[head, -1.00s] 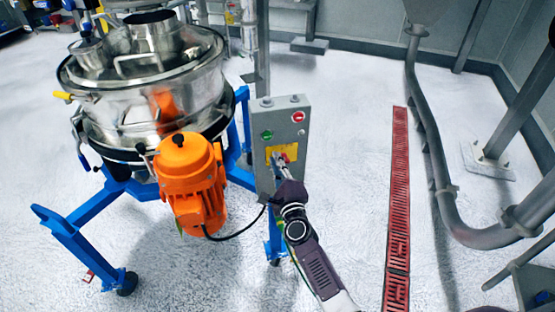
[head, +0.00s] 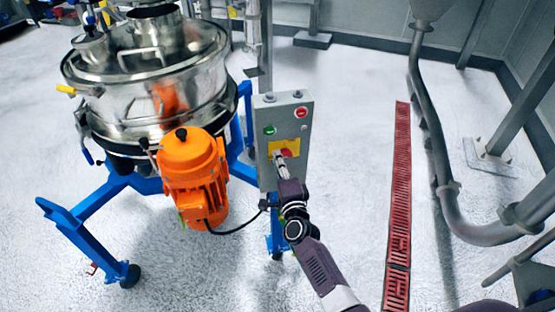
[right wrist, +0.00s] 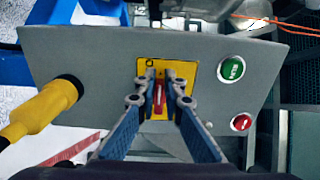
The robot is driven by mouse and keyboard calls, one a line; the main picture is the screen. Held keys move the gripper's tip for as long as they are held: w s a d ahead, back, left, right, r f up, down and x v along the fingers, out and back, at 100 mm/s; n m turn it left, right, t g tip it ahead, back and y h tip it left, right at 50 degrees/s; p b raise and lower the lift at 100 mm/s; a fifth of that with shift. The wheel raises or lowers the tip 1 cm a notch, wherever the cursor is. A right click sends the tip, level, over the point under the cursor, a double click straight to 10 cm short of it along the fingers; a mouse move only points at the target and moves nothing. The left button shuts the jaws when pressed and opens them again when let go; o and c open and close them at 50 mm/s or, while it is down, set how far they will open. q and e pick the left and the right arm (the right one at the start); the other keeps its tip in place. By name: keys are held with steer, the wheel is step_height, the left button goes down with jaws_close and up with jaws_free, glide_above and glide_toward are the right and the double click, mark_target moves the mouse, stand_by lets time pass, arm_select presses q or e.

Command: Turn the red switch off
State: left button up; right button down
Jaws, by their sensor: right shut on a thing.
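The red switch (right wrist: 159,95) sits on a yellow plate (right wrist: 151,70) on the front of a grey control box (right wrist: 100,60). In the right wrist view its handle lies along the picture's vertical, between my fingertips. My right gripper (right wrist: 160,88) is shut on it, one finger on each side. In the head view the red switch (head: 287,154) shows partly, beside the fingers of my right gripper (head: 281,158), on the yellow plate of the grey box (head: 297,115). My left gripper is not in view.
The box also has a green button (right wrist: 232,69) and a red button (right wrist: 241,122). A steel sifter (head: 150,85) with an orange motor (head: 193,170) on a blue frame (head: 80,220) stands left of the box. The floor right of the box is clear up to a red drain grate (head: 401,190).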

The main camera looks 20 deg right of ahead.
steer(key=shift+s+d+f, duration=0.1)
steer(key=shift+d+f, duration=0.05)
steer(key=shift+f, duration=0.15)
steer(key=c, duration=2.1)
jaws_free()
steer(key=shift+o, duration=0.3)
steer(key=shift+d+r, duration=0.1)
steer(key=shift+r, duration=0.05)
steer(key=s, duration=1.2)
steer(key=shift+a, duration=0.25)
